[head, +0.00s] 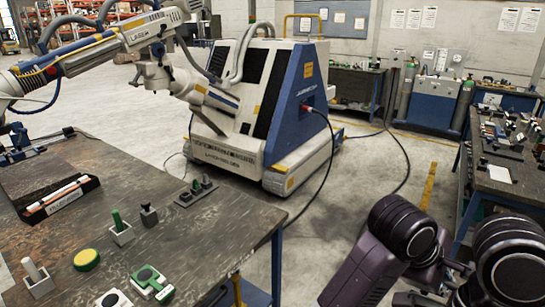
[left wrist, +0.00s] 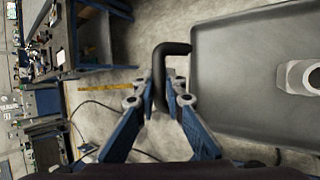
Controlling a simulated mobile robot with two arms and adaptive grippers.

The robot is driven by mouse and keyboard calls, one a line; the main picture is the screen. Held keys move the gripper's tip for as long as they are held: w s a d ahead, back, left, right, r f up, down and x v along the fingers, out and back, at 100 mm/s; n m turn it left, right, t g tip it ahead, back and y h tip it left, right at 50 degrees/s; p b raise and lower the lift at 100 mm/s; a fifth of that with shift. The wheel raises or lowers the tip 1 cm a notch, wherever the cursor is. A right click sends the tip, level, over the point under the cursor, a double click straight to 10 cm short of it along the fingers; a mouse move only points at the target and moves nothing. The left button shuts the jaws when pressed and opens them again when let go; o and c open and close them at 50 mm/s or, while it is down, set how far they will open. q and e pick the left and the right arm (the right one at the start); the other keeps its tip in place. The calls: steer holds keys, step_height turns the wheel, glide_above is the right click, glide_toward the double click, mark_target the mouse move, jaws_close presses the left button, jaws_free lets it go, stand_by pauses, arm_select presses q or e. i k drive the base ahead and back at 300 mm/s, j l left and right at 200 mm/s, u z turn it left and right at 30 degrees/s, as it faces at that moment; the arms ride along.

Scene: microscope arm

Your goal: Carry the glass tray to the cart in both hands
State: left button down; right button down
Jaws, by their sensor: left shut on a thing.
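The tray (left wrist: 225,110) is grey with a raised rim and fills the right of the left wrist view; its far part is cut off by the frame. A black bent handle (left wrist: 160,62) sticks out from its near side. My left gripper (left wrist: 161,96) has its blue-and-grey fingers on either side of this handle and is shut on it. A pale metal piece with a round opening (left wrist: 302,77) shows over the tray at the frame's edge. The tray does not show in the head view. My right gripper is out of view. I cannot pick out the cart.
In the head view a dark workbench (head: 105,205) with small fixtures stands at the left. A large white-and-blue laser machine (head: 262,110) stands behind it, its cable crossing the floor. Another bench (head: 505,178) is at the right. Concrete floor (head: 345,195) lies open between.

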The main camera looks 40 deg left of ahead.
mark_target(204, 240)
steer(key=i+u, duration=0.25)
steer(key=i, duration=0.25)
steer(key=i+u, duration=0.3)
steer(key=i, duration=0.25)
steer(key=i+u, duration=0.35)
steer(key=i, duration=0.2)
steer(key=i+l+u, duration=0.1)
steer(key=i+u, duration=0.2)
steer(key=i, duration=0.25)
steer(key=i+u, duration=0.1)
steer(key=u, duration=0.6)
steer(key=i+l+u, duration=0.1)
steer(key=u, duration=1.7)
steer(key=i+l, duration=0.05)
